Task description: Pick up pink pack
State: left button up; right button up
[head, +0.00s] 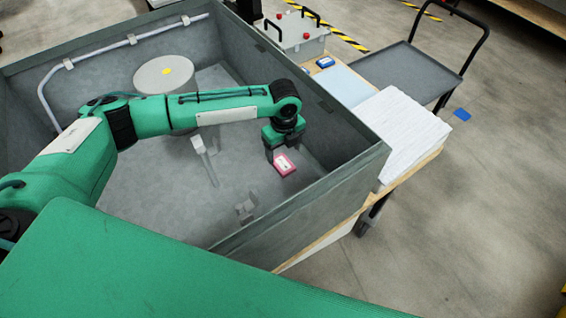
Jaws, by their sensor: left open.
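The pink pack (284,164), a small box with a white label on top, is inside the large grey open bin (345,190), near its right wall. My left arm reaches in from the left over the bin. My left gripper (272,156) points down right beside the pack, at its upper left edge. The gripper is open; whether a finger touches the pack cannot be told. The far finger and part of the pack's far side are hidden by the gripper body. My right gripper is not in view.
Inside the bin are a round disc with a yellow dot (164,74), a white upright part (199,145) and a small grey bracket (245,210). The bin's right wall rises close to my gripper. Outside are a white stack (402,130), a blue pack (325,62) and a cart (408,72).

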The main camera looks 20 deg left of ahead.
aim_at(283, 163)
pick_arm(q)
jog(key=shift+s+f+p, duration=0.2)
jog(key=shift+f+p, duration=0.25)
jog(key=shift+f, duration=0.25)
notch_tip(283, 163, down, 3)
jog(key=shift+r+p, duration=0.15)
jog(key=shift+p, duration=0.2)
jog(key=shift+f, duration=0.55)
jog(key=c, duration=1)
jog(key=shift+c, duration=0.4)
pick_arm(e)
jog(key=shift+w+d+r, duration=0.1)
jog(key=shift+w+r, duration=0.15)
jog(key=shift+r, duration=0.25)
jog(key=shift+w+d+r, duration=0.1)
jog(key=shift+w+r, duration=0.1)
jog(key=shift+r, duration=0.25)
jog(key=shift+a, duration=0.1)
